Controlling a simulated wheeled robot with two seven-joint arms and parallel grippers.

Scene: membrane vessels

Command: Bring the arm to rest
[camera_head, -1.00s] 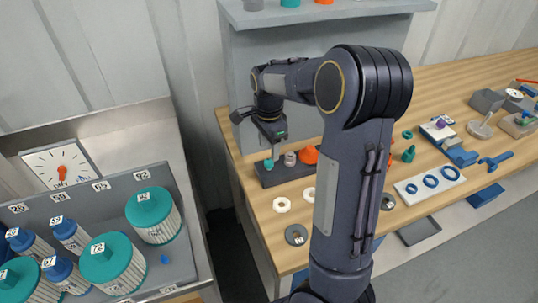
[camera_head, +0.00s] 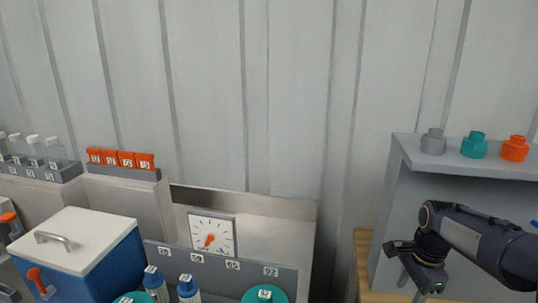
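My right arm comes in from the right edge, in front of the grey shelf unit. Its dark gripper (camera_head: 414,270) hangs at the lower right, beside the left end of the shelf unit. The finger opening is too small and dark to read, and I see nothing clearly held in it. My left arm and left gripper are not in view.
A grey shelf (camera_head: 470,160) carries grey, teal and orange caps. A blue cooler (camera_head: 105,265) with a white lid stands lower left. A dial gauge (camera_head: 211,236) stands behind a numbered rack (camera_head: 220,272) with teal-lidded vessels. Orange-capped items (camera_head: 122,159) stand left.

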